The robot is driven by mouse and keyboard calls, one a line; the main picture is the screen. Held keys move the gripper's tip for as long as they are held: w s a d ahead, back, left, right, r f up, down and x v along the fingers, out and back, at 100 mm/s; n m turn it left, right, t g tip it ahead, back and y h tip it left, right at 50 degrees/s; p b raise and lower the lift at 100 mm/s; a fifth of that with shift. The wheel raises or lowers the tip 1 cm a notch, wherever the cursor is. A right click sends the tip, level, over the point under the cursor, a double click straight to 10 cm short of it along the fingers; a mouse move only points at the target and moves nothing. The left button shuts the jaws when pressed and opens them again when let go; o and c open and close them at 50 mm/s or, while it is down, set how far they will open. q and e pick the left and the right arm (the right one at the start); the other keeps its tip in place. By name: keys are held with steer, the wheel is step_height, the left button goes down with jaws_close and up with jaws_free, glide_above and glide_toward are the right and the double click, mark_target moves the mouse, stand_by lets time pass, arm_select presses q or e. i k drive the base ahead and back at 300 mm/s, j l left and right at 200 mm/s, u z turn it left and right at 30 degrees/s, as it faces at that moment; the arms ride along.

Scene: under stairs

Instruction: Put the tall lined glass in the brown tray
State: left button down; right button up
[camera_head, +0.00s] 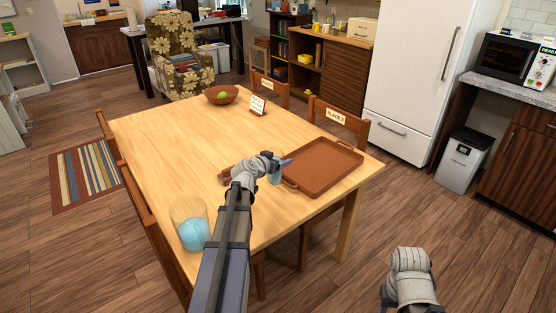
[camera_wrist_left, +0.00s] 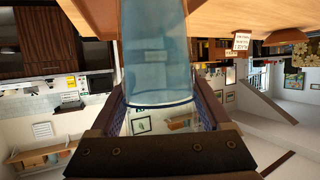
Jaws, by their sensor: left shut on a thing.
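A blue see-through glass (camera_head: 274,177) with a dark blue line at its rim is in my left gripper (camera_head: 281,164). In the left wrist view the glass (camera_wrist_left: 155,65) stands between the two fingers of the gripper (camera_wrist_left: 162,108), and the picture is upside down. The brown tray (camera_head: 325,165) lies flat on the right part of the wooden table. The held glass is just left of the tray's left handle side; I cannot tell whether it touches the table. My right arm shows at the lower right, but its fingertips do not.
A wider clear glass with blue in it (camera_head: 190,225) stands at the table's near left edge. A brown bowl with a green item (camera_head: 221,95) and a small sign card (camera_head: 258,104) are at the back. The table's (camera_head: 165,140) left middle is clear. Chairs surround it.

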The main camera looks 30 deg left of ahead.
mark_target(318, 166)
steer(key=i+l, duration=0.15)
steer(key=i, duration=0.35)
steer(key=i+l, duration=0.15)
steer(key=i, duration=0.35)
